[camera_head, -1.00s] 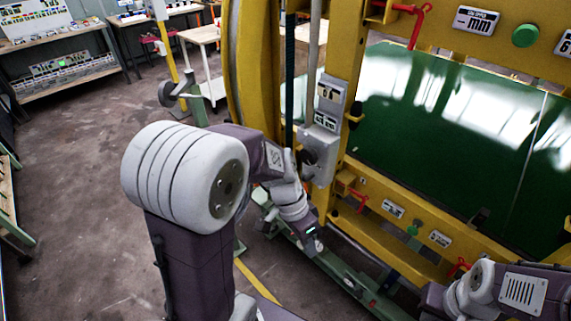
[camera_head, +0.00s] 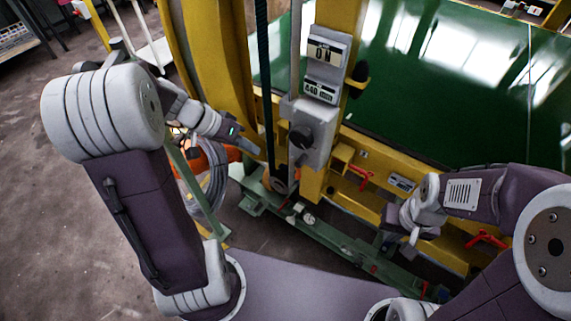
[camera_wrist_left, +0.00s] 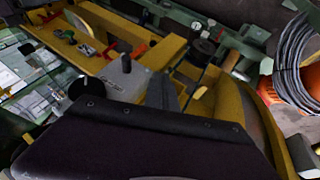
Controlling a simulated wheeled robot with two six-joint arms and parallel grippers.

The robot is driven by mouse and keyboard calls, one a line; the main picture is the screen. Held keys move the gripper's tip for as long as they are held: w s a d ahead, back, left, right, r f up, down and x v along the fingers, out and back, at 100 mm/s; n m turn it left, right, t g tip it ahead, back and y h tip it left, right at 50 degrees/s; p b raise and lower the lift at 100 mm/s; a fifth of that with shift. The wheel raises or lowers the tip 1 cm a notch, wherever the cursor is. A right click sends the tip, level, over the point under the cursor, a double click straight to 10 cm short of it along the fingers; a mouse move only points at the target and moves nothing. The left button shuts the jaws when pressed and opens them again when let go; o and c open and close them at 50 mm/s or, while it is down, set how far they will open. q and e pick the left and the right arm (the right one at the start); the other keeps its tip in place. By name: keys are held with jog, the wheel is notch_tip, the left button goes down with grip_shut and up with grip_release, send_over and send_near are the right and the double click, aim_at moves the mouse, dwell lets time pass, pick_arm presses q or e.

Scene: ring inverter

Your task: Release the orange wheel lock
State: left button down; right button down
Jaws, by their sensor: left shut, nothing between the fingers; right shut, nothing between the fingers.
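A small orange part (camera_head: 296,177), possibly the wheel lock, shows low beside the yellow column, partly hidden by the grey control box. My left gripper (camera_head: 250,146) is shut and empty, left of the column and above the orange part. Its grey fingers (camera_wrist_left: 163,93) show in the left wrist view, pointing toward the yellow frame. My right gripper (camera_head: 416,236) is shut and empty at the lower right, in front of the yellow beam.
The grey control box (camera_head: 310,130) with a black knob and displays hangs on the column. A larger orange object (camera_head: 218,152) with a grey cable coil (camera_head: 207,190) stands behind my left arm. A green rail (camera_head: 335,248) runs along the floor. Red handles (camera_head: 362,178) stick out of the beam.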

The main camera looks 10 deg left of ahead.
aim_at(298, 176)
pick_arm(q)
jog(key=w+d+f+b, duration=0.1)
jog(key=w+d+f, duration=0.1)
jog(key=d+f, duration=0.5)
jog(key=shift+d+f, duration=0.4)
jog(key=shift+d, duration=0.8)
jog(key=shift+f, duration=0.1)
jog(key=d+n+h+b, duration=0.1)
jog(key=h+b, duration=0.3)
jog(key=d+f+n+g+h+b, duration=0.1)
jog(key=n+h+b, duration=0.1)
jog(key=h+b, duration=0.1)
jog(key=s+d+n+h+b, duration=0.1)
jog(key=h+b, duration=0.3)
jog(key=b, duration=0.2)
jog(key=shift+d+f+g+h, duration=0.15)
jog(key=shift+f+g+h, duration=0.15)
jog(key=shift+f, duration=0.05)
jog(key=shift+s+d+r, duration=0.1)
jog(key=shift+d, duration=0.1)
